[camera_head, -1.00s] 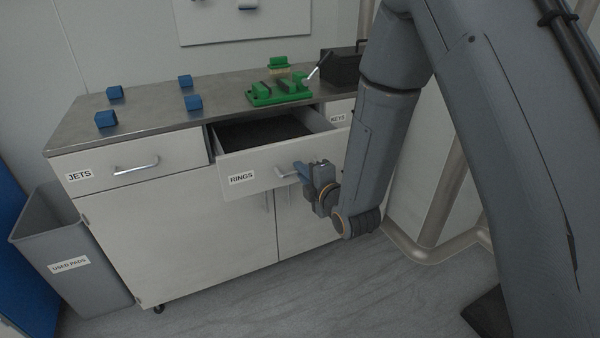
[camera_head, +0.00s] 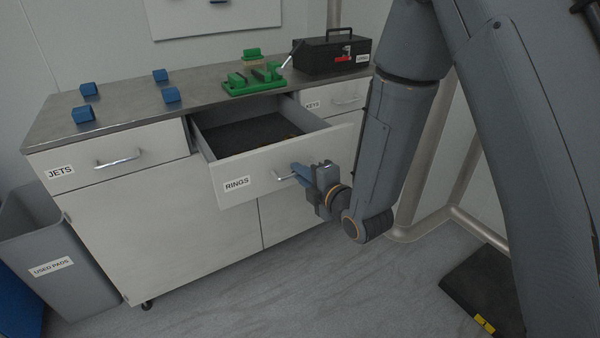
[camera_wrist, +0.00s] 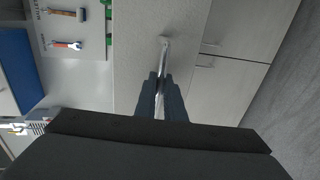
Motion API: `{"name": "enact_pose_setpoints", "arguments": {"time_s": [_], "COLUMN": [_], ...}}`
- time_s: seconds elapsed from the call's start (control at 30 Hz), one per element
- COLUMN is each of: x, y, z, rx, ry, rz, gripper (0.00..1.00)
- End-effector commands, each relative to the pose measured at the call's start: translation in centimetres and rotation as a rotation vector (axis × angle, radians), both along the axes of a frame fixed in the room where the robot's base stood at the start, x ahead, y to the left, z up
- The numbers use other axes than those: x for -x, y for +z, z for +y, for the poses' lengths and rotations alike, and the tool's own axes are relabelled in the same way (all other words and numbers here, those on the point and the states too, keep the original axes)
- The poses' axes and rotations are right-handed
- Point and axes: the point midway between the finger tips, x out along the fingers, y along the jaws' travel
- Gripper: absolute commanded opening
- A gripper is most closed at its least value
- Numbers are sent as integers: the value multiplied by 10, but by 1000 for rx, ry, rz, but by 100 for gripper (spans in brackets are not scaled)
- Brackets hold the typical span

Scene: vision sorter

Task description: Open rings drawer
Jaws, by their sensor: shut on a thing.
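The rings drawer (camera_head: 222,194), the middle one with the label RINGS, stands pulled out of the cabinet. Its dark-floored inside shows from above, with something small and yellowish near the right side. My gripper (camera_head: 300,174) is at its front and shut on the bar handle (camera_head: 281,177). In the wrist view the two fingers of my gripper (camera_wrist: 161,88) close around the metal handle (camera_wrist: 164,50), whose far end shows beyond them.
The jets drawer (camera_head: 80,165) at left and the keys drawer (camera_head: 345,97) at right are shut. Several blue blocks (camera_head: 172,95), a green fixture (camera_head: 253,82) and a black toolbox (camera_head: 330,52) stand on the steel top. A grey bin (camera_head: 75,285) stands at left.

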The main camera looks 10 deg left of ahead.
Motion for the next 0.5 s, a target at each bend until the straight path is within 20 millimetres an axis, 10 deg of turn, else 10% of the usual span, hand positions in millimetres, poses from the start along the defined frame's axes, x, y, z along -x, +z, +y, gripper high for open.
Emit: {"name": "enact_pose_setpoints", "arguments": {"time_s": [0.2, 0.5], "x": [-1, 1], "y": [0, 0], "z": [-1, -2], "rx": [0, 0], "ry": [-1, -1], "rz": [0, 0], "gripper": [28, 28]}}
